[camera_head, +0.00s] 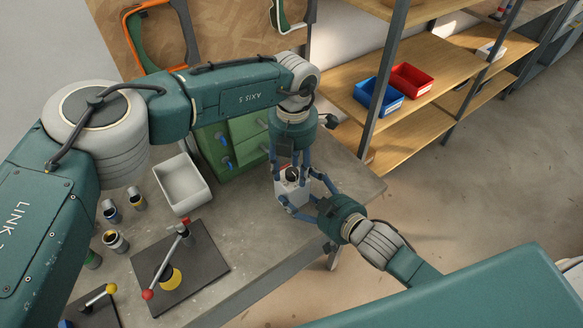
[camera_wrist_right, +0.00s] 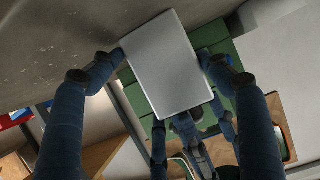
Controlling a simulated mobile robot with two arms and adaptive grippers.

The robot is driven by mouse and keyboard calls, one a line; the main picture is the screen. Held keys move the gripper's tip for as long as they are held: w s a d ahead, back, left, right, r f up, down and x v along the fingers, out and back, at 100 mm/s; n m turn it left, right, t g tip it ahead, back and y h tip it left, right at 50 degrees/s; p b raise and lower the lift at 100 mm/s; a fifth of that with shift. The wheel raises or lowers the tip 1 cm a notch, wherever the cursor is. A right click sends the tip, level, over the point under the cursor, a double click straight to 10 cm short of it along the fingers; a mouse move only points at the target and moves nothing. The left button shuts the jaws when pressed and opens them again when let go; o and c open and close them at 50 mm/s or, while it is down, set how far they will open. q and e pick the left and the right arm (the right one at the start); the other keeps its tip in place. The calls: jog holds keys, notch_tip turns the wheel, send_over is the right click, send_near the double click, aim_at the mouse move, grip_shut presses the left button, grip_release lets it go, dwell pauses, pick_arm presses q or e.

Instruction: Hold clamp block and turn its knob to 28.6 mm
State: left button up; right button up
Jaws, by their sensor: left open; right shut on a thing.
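The clamp block (camera_head: 292,190) is a pale grey block at the right part of the bench in the head view. It fills the middle of the right wrist view as a plain grey face (camera_wrist_right: 170,65). My right gripper (camera_head: 302,191) reaches in from the lower right and is shut on the block, one finger on each side. My left gripper (camera_head: 290,166) points down from above, open, with its fingers over the top of the block. A small dark part, seemingly the knob (camera_head: 292,173), shows between the left fingers. Its scale reading cannot be seen.
A white tray (camera_head: 182,184), a green drawer unit (camera_head: 243,133) and a dark plate with a red-tipped lever (camera_head: 180,270) stand left of the block. Several small cylinders (camera_head: 115,241) stand farther left. Shelving with a blue bin (camera_head: 378,96) and red bin (camera_head: 410,80) is behind right.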

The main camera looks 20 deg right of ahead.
aim_at(293, 173)
pick_arm(q)
notch_tip(293, 173, up, 12)
dwell(0.5)
jog(key=shift+s, duration=0.1)
pick_arm(e)
jog(key=o, duration=1.7)
jog(key=shift+s, duration=0.1)
jog(key=v, duration=0.7)
jog(key=shift+s+d+r, duration=0.15)
jog(key=shift+s+r, duration=0.1)
jog(key=shift+s, duration=0.05)
pick_arm(q)
jog(key=shift+d, duration=0.1)
